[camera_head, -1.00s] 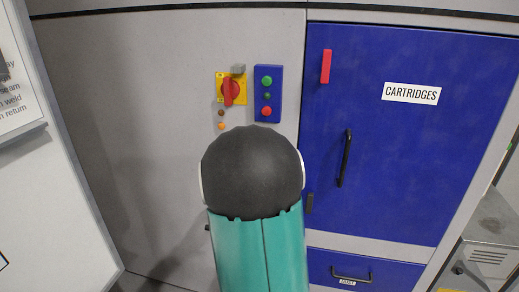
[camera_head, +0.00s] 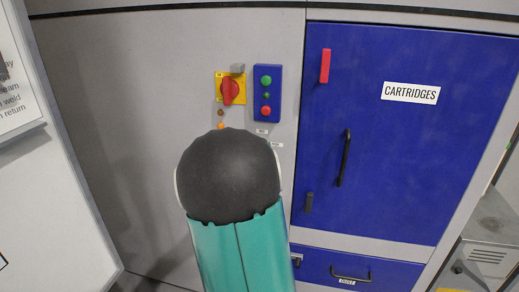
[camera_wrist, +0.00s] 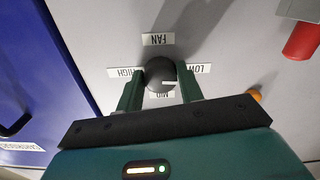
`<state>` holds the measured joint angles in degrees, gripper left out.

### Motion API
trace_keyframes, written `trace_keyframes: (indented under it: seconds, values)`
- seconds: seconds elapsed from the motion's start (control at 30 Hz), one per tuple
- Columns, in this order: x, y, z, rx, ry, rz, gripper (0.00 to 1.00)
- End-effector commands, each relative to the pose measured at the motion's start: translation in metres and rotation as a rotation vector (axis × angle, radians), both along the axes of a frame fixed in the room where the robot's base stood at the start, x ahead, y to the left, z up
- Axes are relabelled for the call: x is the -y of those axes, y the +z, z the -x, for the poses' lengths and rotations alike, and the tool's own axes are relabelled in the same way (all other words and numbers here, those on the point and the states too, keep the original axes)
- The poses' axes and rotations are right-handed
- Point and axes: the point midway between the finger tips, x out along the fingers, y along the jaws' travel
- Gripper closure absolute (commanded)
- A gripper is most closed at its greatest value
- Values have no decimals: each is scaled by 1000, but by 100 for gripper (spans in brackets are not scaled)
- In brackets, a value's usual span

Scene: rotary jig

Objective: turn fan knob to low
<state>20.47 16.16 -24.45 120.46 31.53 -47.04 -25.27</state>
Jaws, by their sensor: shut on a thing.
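The fan knob (camera_wrist: 160,72) is a round dark knob on the grey panel in the wrist view. Labels around it read FAN (camera_wrist: 158,39), HIGH (camera_wrist: 125,72), LOW (camera_wrist: 200,68) and MID (camera_wrist: 160,95), seen upside down. A pale mark shows on the knob's lower face, near the partly covered MID label; its exact pointing is hard to tell. My gripper (camera_wrist: 160,82) has its two green fingers on either side of the knob, shut on it. In the head view my arm hides the knob and fingers.
A red rotary switch (camera_head: 229,89) on a yellow plate and a blue button box (camera_head: 267,93) sit above my arm. An orange lamp (camera_head: 221,126) is just above it. The blue CARTRIDGES door (camera_head: 385,150) with a black handle (camera_head: 345,158) is to the right.

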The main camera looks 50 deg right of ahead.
Motion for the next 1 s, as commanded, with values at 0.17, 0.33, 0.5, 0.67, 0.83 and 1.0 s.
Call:
trace_keyframes:
  seconds: [0.17,0.33,0.5,0.67,0.83,1.0]
  values:
    - [0,1,1,-62,-2,29,86]
    - [0,1,1,-91,-1,41,86]
    - [0,1,1,-98,-2,45,86]
    - [0,1,1,-98,-1,45,86]
    - [0,1,1,-97,-1,44,47]
    - [0,1,0,-98,0,43,41]
